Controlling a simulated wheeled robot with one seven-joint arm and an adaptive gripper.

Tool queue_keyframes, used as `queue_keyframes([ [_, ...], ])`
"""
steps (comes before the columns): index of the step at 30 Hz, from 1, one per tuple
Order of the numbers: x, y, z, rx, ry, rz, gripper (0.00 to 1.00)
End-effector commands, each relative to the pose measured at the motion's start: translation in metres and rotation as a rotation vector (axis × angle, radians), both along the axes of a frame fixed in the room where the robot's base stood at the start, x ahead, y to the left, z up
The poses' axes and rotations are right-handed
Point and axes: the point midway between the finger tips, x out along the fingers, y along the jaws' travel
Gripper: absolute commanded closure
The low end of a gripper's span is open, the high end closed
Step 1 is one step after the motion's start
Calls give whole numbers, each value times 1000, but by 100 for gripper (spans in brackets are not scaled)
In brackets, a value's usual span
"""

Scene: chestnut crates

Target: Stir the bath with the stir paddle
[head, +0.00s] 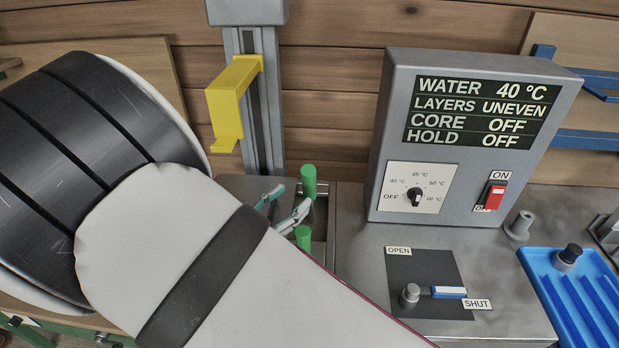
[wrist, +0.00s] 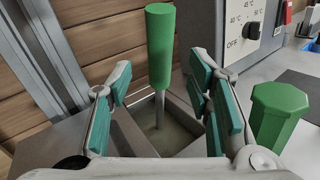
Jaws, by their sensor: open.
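A green cylinder handle on a thin metal shaft, which looks like the stir paddle (wrist: 160,48), stands upright in the wrist view. Its shaft goes down into the bath (wrist: 178,136), a sunken metal basin; its lower end is hidden. In the head view the paddle's handle (head: 309,174) shows beyond my gripper (head: 285,207). My gripper (wrist: 160,88) is open, with its teal-padded fingers on either side of the handle's line and nothing held. The handle appears ahead of the fingers, apart from them. My arm hides part of the bath in the head view.
A second green, faceted handle (wrist: 279,112) stands close to the right finger. A control box (head: 462,140) reads water 40 °C, layers uneven, core off, hold off. A lever (head: 435,293) lies near SHUT. A yellow bracket (head: 232,98) and blue tray (head: 578,300) flank the worktop.

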Motion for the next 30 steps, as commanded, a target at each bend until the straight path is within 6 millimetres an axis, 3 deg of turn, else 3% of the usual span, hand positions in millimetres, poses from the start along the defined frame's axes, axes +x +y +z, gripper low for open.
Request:
queue_keyframes([
  [6,34,-24,0,-1,-1,-3,54],
  [12,55,-37,0,0,-1,-1,54],
  [25,62,-42,0,-1,-1,0,54],
  [30,62,-42,0,-1,-1,0,92],
])
